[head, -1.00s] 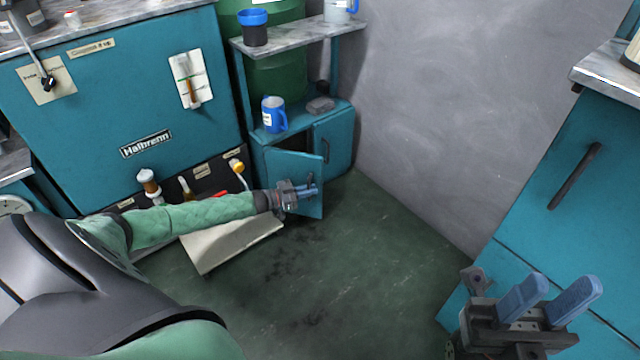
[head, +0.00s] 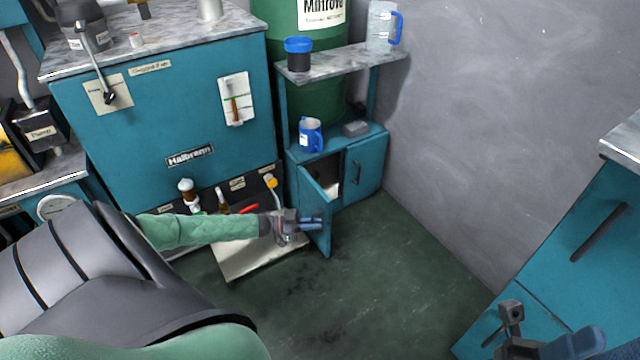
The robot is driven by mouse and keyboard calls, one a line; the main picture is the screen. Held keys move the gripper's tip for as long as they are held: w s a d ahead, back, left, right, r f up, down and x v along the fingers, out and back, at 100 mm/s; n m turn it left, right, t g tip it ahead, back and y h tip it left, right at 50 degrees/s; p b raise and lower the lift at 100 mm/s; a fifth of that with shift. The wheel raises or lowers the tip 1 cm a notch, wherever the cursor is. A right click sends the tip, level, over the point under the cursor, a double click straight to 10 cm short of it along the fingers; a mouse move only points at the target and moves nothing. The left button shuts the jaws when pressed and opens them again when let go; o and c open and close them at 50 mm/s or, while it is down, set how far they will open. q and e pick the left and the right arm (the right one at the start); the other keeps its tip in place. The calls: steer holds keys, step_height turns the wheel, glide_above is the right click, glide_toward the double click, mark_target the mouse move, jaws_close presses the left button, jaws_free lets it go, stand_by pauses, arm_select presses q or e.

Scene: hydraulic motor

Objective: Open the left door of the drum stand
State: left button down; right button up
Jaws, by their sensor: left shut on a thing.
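The drum stand (head: 376,135) is teal and holds a green drum (head: 310,100). Its left door (head: 316,205) stands swung out, with the dark inside of the cupboard showing behind it. Its right door (head: 368,168) is closed, with a dark upright handle. My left gripper (head: 312,223) is at the outer face of the left door, near its free edge, shut on the door's handle, which the fingers mostly hide. My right gripper (head: 575,346) is at the bottom right, partly cut off by the picture edge, away from the stand, its blue fingers seemingly apart.
A blue mug (head: 311,135) and a grey block (head: 355,129) sit on the stand's lower shelf. A blue-rimmed dark cup (head: 298,55) and a clear jug (head: 382,25) are on the upper shelf. A pale tray (head: 255,262) lies left of the door. The green floor (head: 390,270) is clear.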

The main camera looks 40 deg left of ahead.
arm_select(q)
steer(key=shift+s+a, duration=0.25)
steer(key=shift+s, duration=0.1)
